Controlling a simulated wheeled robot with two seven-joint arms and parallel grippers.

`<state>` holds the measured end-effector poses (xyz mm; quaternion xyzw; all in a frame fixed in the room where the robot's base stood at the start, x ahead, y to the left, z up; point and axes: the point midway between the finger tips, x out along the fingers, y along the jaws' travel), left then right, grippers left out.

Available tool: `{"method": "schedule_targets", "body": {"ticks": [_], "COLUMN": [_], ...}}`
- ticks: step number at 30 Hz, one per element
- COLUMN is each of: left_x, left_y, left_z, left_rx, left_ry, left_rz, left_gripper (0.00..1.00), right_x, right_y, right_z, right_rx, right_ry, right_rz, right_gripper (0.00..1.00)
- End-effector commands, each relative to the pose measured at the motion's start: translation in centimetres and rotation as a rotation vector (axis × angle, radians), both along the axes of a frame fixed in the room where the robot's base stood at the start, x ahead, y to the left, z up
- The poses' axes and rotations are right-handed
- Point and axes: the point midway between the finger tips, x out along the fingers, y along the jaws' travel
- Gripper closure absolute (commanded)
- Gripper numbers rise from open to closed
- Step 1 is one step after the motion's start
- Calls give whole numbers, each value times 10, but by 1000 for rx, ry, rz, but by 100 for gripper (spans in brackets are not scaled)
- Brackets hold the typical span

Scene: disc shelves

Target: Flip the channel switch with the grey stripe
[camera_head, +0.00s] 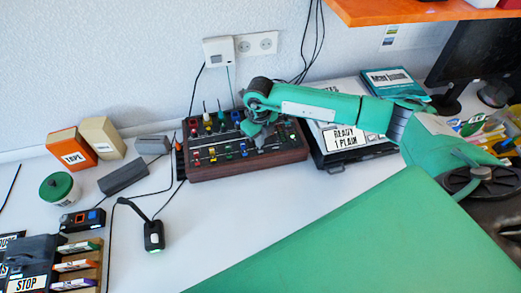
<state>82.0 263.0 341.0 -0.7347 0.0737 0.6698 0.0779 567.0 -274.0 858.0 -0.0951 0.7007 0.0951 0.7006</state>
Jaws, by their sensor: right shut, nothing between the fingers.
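The mixer panel (243,165) is a dark box with a reddish-brown front, standing on the desk against the wall. Its top carries several coloured knobs along the back and rows of small coloured switches and sliders lower down. I cannot make out which switch has the grey stripe; the parts are small and my gripper covers some of them. My right gripper (258,138) is over the right-centre part of the panel, pointing down, shut and empty. Whether it touches a switch I cannot tell. My left gripper is not in view.
A black case (352,157) with a "READY 1 PLAIN" label lies right of the panel. A tape box (73,149), grey blocks (123,176) and a small black microphone-like device (153,235) stand to the left. Cables cross the desk.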

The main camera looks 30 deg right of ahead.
Motion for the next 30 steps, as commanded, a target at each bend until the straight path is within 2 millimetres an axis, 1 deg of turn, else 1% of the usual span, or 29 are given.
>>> {"method": "schedule_targets", "body": {"ticks": [15, 30], "left_x": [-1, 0], "left_y": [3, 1], "left_z": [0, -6], "left_rx": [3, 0], "left_ry": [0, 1], "left_rz": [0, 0], "left_gripper": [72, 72], "right_x": [0, 0], "right_y": [0, 0], "right_z": [0, -8], "right_rx": [0, 0], "right_ry": [0, 0], "right_rz": [0, 0], "right_gripper": [100, 100]}}
